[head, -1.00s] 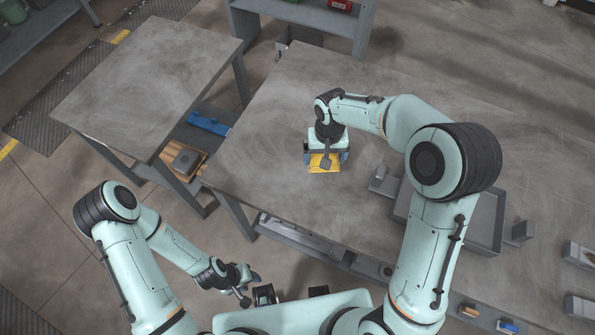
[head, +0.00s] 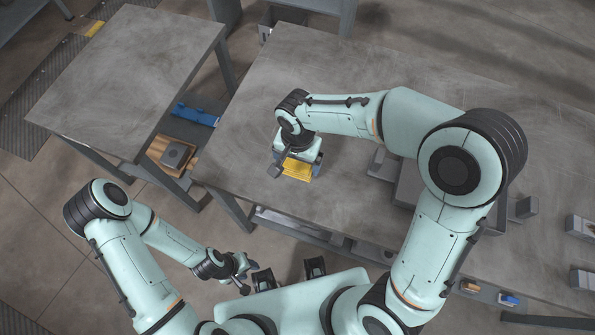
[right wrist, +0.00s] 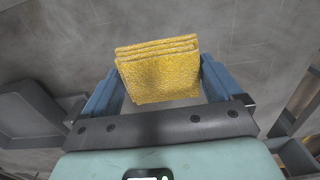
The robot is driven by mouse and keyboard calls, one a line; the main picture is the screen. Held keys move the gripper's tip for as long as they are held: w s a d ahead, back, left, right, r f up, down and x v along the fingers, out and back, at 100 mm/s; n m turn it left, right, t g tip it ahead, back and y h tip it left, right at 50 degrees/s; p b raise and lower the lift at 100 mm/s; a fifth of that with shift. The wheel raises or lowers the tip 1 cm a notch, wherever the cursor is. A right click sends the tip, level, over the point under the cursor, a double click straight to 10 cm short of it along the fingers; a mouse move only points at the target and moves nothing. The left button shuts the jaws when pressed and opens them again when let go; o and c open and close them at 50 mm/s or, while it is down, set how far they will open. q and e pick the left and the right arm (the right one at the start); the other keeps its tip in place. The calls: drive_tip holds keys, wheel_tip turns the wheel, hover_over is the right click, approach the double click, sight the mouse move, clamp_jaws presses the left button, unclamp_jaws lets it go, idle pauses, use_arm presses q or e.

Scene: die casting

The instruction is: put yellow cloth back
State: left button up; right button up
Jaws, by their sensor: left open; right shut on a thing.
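The yellow cloth (head: 297,170) is a folded, layered pad. In the right wrist view the cloth (right wrist: 160,72) sits between the blue fingers of my right gripper (right wrist: 160,85), which is shut on it. In the head view my right gripper (head: 299,164) is over the front left part of the large grey table (head: 265,110); I cannot tell whether the cloth touches the tabletop. My left gripper (head: 247,268) is open and empty, low in front of the table.
A grey tray (head: 408,180) is on the table to the right, partly hidden by my right arm. A second grey table (head: 130,75) stands at the left. Between them, low down, are a blue item (head: 195,114) and a wooden box (head: 160,152). Much of the tabletop is clear.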

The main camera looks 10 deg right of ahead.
sight(297, 162)
wheel_tip(297, 162, down, 7)
drive_tip(key=shift+f, duration=0.15)
drive_tip(key=shift+b, duration=0.3)
drive_tip(key=o, duration=0.5)
drive_tip(key=shift+f, duration=0.2)
drive_tip(key=shift+o, duration=0.5)
drive_tip(key=shift+r, duration=0.1)
drive_tip(key=shift+r, duration=0.5)
wheel_tip(297, 162, up, 11)
drive_tip(key=shift+r+p, duration=0.2)
drive_tip(key=shift+p, duration=0.45)
